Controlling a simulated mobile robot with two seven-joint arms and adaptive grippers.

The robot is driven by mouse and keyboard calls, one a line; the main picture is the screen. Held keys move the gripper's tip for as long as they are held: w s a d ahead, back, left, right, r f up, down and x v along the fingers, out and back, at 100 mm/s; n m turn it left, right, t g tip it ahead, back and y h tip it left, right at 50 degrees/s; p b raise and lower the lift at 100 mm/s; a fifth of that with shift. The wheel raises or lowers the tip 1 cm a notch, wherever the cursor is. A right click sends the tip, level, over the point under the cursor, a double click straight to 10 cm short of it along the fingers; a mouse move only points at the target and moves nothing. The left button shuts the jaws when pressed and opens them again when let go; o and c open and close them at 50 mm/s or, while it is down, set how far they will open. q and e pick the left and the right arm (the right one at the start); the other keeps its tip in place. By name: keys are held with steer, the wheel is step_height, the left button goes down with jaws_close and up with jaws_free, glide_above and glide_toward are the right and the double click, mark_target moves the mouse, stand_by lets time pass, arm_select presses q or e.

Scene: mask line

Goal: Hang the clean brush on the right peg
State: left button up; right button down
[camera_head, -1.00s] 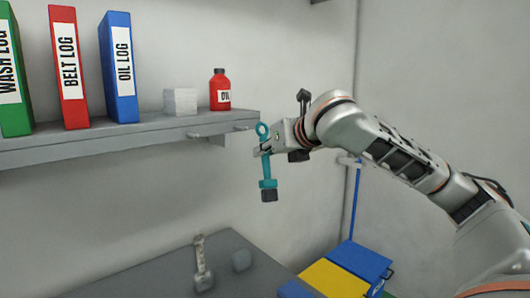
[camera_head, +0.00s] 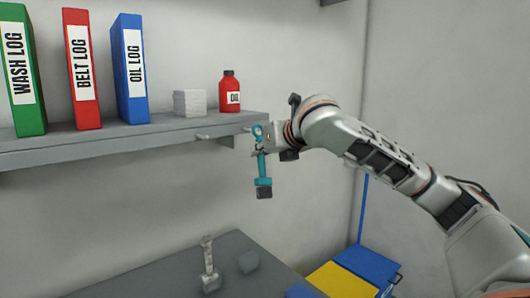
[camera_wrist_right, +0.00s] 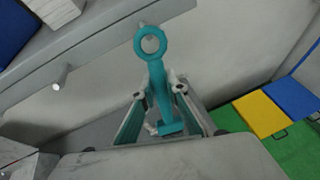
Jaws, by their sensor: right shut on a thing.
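The clean brush is teal with a ring at its top and a dark head; in the head view it hangs upright (camera_head: 263,172) by the shelf's right end. My right gripper (camera_head: 262,149) is shut on its handle below the ring. In the right wrist view the brush (camera_wrist_right: 158,80) stands between the fingers (camera_wrist_right: 160,92), ring uppermost. The right peg (camera_wrist_right: 144,27) shows just beyond the ring; I cannot tell whether the ring is around it. The left peg (camera_head: 203,137) is empty; it also shows in the right wrist view (camera_wrist_right: 62,75). My left gripper is out of view.
The shelf (camera_head: 110,145) carries green, red and blue binders, a pale block (camera_head: 188,103) and a red oil bottle (camera_head: 230,92). Blue and yellow panels lie right.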

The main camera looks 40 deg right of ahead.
steer(key=shift+w, duration=0.5)
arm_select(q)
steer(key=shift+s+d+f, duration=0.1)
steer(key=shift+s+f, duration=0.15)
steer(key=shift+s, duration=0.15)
arm_select(e)
steer(key=x, duration=0.3)
steer(key=shift+w+a+r, duration=0.1)
steer(key=shift+a+r, duration=0.05)
steer(key=shift+a, duration=0.2)
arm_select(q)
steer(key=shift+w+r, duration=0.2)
